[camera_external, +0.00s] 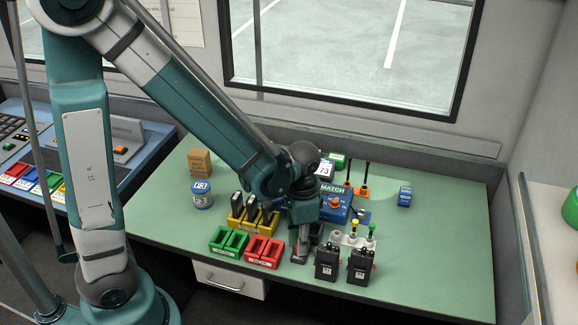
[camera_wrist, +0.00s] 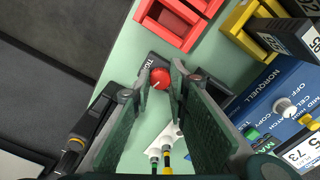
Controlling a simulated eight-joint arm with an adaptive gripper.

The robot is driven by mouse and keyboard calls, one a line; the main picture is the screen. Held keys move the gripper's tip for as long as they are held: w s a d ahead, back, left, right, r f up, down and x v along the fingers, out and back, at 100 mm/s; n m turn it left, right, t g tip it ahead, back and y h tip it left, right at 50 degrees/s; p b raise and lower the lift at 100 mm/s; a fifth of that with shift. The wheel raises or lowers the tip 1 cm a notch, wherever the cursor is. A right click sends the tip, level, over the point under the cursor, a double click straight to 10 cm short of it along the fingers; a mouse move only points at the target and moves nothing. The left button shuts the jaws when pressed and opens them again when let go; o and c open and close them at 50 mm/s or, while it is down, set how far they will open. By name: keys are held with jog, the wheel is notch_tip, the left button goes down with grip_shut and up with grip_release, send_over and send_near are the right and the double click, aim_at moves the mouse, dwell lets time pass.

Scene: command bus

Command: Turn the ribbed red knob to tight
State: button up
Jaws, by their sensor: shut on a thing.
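The red knob (camera_wrist: 160,78) sits on a small dark base (camera_wrist: 149,65) in the wrist view. The base carries white lettering that reads "TIGHT" in part, and a pale mark shows on the knob's top. My gripper (camera_wrist: 161,84) has its two fingertips on either side of the knob, shut on it. In the external view my gripper (camera_external: 301,248) points down at the table's front part, right of the red bin. The knob is hidden there behind my gripper. The ribs on the knob are too small to make out.
A red bin (camera_external: 264,251) and a green bin (camera_external: 228,241) stand left of my gripper. Two black boxes (camera_external: 327,262) stand close on its right. A blue box (camera_external: 335,211) labelled MATCH is behind. The table's right side is mostly clear.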

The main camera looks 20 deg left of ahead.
jog(key=m, duration=0.4)
jog(key=shift+m, duration=0.4)
jog(key=m, duration=0.4)
jog(key=shift+b, duration=0.35)
jog(key=m, duration=0.6)
jog(key=o, duration=0.6)
jog(key=shift+r, duration=0.1)
jog(key=shift+r, duration=5.95)
